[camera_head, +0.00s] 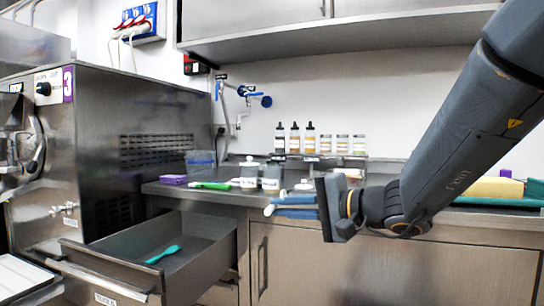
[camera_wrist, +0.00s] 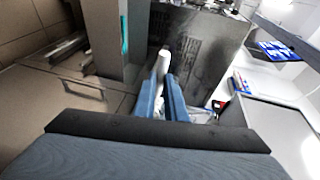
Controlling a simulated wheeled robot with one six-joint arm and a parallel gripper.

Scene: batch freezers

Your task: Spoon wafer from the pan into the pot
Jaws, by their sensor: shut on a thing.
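My gripper (camera_head: 280,207) is in front of the counter, to the right of the open drawer. Its two blue fingers also show in the wrist view (camera_wrist: 163,95). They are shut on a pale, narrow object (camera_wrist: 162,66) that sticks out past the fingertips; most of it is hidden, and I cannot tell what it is. Two labelled lidded jars (camera_head: 250,176) (camera_head: 271,179) stand on the counter behind the gripper. I cannot make out a wafer, a pan or a pot for certain.
The open drawer (camera_head: 208,262) holds a teal spatula (camera_head: 163,254) and juts out below the counter. A green utensil (camera_head: 210,185) and a purple block (camera_head: 173,179) lie on the counter. Several bottles (camera_head: 294,138) stand at the back. A steel machine (camera_head: 120,135) stands left.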

